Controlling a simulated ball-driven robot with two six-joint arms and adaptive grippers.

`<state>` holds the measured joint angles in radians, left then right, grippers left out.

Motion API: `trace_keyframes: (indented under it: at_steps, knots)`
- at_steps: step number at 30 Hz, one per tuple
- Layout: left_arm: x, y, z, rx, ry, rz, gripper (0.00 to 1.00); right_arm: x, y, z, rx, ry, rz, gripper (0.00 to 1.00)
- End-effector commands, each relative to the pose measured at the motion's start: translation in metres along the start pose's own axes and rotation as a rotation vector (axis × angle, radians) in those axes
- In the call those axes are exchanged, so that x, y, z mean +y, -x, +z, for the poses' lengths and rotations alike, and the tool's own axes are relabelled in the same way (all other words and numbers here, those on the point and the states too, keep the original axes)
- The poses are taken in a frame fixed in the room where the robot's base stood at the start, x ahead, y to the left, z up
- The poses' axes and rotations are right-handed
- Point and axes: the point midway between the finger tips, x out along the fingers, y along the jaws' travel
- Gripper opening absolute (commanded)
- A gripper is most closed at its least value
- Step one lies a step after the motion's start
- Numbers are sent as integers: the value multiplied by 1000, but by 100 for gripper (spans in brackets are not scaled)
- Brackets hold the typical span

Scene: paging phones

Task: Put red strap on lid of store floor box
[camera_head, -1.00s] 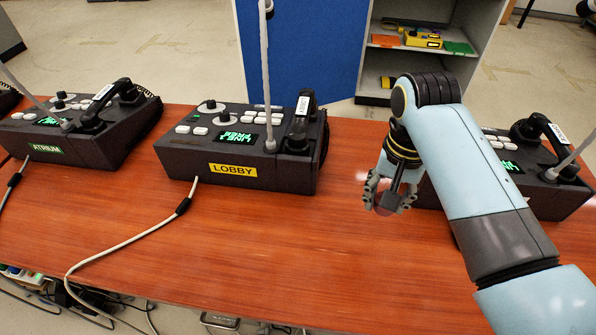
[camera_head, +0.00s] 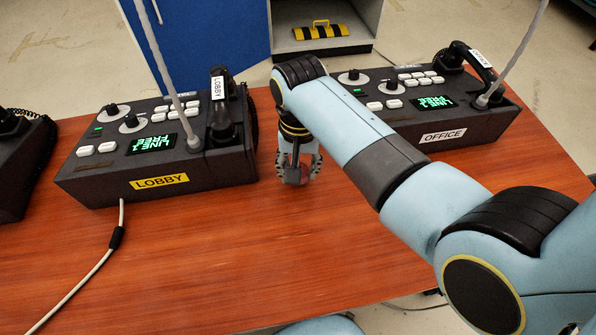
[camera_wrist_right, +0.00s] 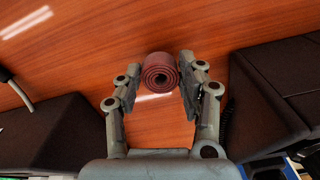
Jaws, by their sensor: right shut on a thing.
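The red strap (camera_wrist_right: 160,74) is rolled into a tight coil between the fingertips in the right wrist view. My right gripper (camera_wrist_right: 160,88) is shut on it. In the head view the right gripper (camera_head: 298,172) points down above the table, between the LOBBY and OFFICE boxes, with a bit of the red strap showing between its fingers. No box with a store floor label is in view. My left gripper is not in view.
The dark LOBBY box (camera_head: 92,180) with handset and white antenna stands left on the wooden table (camera_head: 230,260). The OFFICE box (camera_head: 470,130) stands right. Another dark box (camera_head: 30,170) is cut off at the left edge. The table's front middle is clear.

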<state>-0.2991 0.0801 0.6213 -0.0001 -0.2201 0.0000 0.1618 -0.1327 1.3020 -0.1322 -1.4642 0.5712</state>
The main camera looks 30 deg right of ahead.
Motion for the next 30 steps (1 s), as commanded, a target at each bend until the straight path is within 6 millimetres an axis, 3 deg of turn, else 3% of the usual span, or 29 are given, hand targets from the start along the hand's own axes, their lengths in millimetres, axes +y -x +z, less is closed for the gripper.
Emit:
trace_keyframes:
  at_steps: [5, 13, 14, 19, 30]
  knots:
    - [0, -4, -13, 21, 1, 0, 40, 0, -19, 0, 0, 0, 0, 23]
    - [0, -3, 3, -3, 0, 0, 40, 0, -19, 0, 1, 0, 0, 23]
    - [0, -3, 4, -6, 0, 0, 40, 0, -19, 0, 1, 0, -1, 41]
    - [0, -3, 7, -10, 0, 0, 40, 0, -19, 0, 0, 0, -1, 62]
    - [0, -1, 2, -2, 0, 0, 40, -1, -9, -1, 2, 0, -2, 62]
